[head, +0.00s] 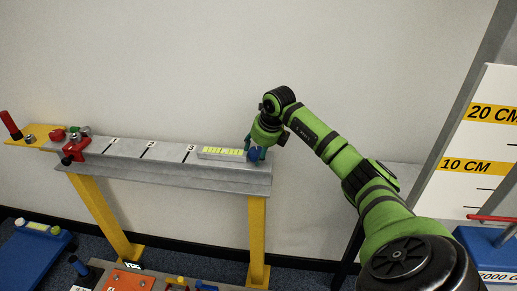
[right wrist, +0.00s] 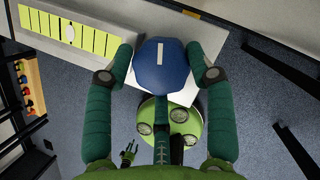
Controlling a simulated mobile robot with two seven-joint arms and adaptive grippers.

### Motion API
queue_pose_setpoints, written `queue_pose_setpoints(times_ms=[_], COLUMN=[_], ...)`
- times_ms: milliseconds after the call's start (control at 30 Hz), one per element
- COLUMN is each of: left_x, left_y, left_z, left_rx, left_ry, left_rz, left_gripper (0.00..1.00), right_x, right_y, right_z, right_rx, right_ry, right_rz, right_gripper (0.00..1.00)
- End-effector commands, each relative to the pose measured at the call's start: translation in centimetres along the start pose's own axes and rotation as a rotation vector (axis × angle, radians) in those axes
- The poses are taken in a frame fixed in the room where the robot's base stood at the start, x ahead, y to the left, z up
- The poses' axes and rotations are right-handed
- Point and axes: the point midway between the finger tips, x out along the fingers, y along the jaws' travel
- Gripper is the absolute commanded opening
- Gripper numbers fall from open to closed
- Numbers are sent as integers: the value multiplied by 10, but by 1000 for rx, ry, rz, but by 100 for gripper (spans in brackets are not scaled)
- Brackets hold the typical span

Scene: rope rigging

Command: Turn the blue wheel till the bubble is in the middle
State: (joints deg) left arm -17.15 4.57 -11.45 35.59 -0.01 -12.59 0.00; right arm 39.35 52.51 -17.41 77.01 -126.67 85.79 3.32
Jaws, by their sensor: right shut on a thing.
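The blue wheel (right wrist: 162,66) has a white mark on its face and sits at the right end of the grey beam. My right gripper (right wrist: 166,58) is shut on it, one finger at each side; the wheel (head: 254,154) also shows under the gripper (head: 258,148) in the head view. Beside it is the yellow-green level vial (head: 222,152) with dark lines. In the right wrist view the pale oval bubble (right wrist: 69,35) lies about midway along the vial. My left gripper is not in the head view; a small green-black shape low in the wrist view may be it.
The grey beam (head: 165,173) stands on yellow legs and carries marks 1, 2 and 3. A red clamp (head: 75,147) is at its left end. A centimetre board (head: 482,150) and a blue block (head: 488,252) stand at the right. The wall behind is bare.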

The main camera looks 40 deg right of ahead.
Motion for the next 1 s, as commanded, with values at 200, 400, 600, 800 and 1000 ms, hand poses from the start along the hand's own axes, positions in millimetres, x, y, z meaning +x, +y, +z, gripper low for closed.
queue_pose_setpoints(times_ms=[200,400,600,800,1000], left_x=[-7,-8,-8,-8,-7], left_y=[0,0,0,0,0], left_z=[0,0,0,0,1], left_rx=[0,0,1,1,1], left_ry=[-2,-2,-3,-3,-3], left_rz=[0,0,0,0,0], left_gripper=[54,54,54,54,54], right_x=[-7,-6,-6,-6,-6], right_y=[-3,-2,-2,-2,-2], right_z=[8,8,8,8,8], right_rx=[190,365,517,631,701], right_ry=[-25,-27,-27,-28,-27], right_rz=[-87,-155,-214,-259,-286], right_gripper=[23,23,23,23,23])
